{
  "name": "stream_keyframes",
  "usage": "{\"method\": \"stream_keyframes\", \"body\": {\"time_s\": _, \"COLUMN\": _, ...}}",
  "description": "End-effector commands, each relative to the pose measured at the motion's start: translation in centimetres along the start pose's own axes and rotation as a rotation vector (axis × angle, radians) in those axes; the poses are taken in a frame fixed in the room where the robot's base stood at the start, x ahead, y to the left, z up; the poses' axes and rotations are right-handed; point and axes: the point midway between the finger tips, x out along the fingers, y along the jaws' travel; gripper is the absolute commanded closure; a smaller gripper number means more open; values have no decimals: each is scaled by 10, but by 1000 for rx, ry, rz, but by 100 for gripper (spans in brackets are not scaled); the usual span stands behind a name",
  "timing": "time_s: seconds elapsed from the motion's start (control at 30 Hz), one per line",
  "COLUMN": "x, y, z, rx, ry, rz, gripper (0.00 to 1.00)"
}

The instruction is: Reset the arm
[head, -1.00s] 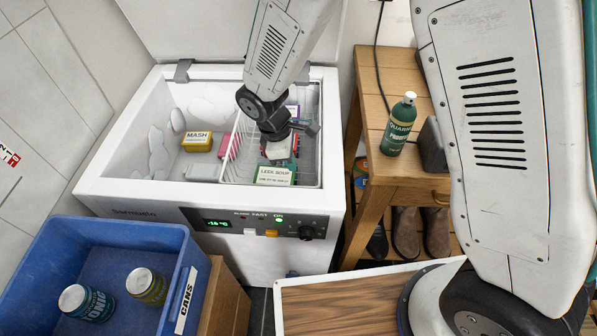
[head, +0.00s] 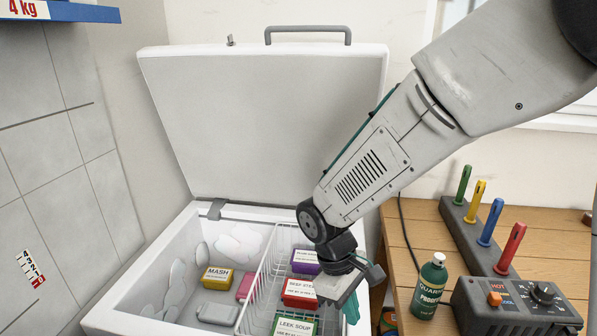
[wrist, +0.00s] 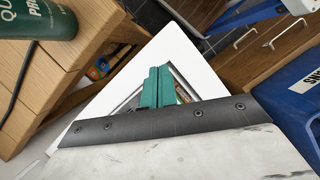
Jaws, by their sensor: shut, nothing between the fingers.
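My arm comes in from the upper right in the head view and reaches down to the open chest freezer. My gripper (head: 351,306) has teal fingers pointing down, at the right side of the freezer by the wire basket. Its fingers also show in the wrist view (wrist: 158,86), pressed together and empty. The white freezer rim lies beyond them there. My forearm and wrist hide part of the freezer's right side and the basket. The exact height of the fingers above the rim is hard to tell.
The freezer lid (head: 270,130) stands raised behind my arm. The wire basket (head: 262,290) holds several labelled boxes. A wooden bench (head: 420,235) at the right carries a green bottle (head: 431,287), a grey control box (head: 515,308) and coloured handles. A blue crate (wrist: 290,105) shows in the wrist view.

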Motion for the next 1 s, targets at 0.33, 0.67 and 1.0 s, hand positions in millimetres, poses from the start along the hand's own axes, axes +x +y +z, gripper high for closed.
{"method": "stream_keyframes", "body": {"time_s": 0.33, "x": -59, "y": 6, "z": 135, "rx": 448, "ry": 108, "rz": -100, "gripper": 100}}
{"method": "stream_keyframes", "body": {"time_s": 0.67, "x": -80, "y": -11, "z": 232, "rx": 766, "ry": 285, "rz": -144, "gripper": 100}}
{"method": "stream_keyframes", "body": {"time_s": 1.0, "x": -93, "y": -11, "z": 266, "rx": 898, "ry": 421, "rz": -105, "gripper": 100}}
